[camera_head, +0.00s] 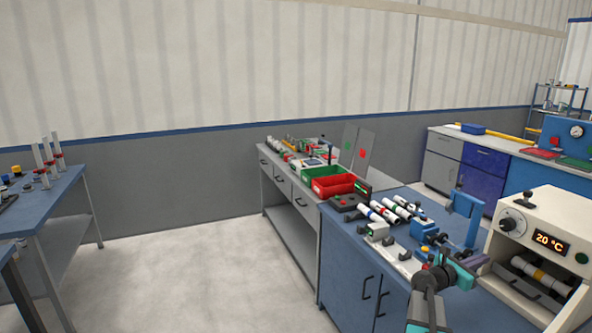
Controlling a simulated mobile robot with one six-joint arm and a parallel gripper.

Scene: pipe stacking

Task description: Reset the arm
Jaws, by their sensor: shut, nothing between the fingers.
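My arm, dark with teal parts, rises from the bottom edge at the lower right. My gripper (444,258), small and dark at its end, is shut with nothing in it, over the front right of the blue workbench (345,250). Several white pipes (382,212) with coloured bands lie side by side on this bench, to the left of and beyond the gripper. The gripper is apart from them. Its fingertips are hard to make out against the clutter.
A white oven (540,240) reading 20 °C stands close at right, with pipes inside. A blue upright fixture (462,215) and small devices crowd the bench. A blue table (40,205) holds upright pipes at left. The floor between is clear.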

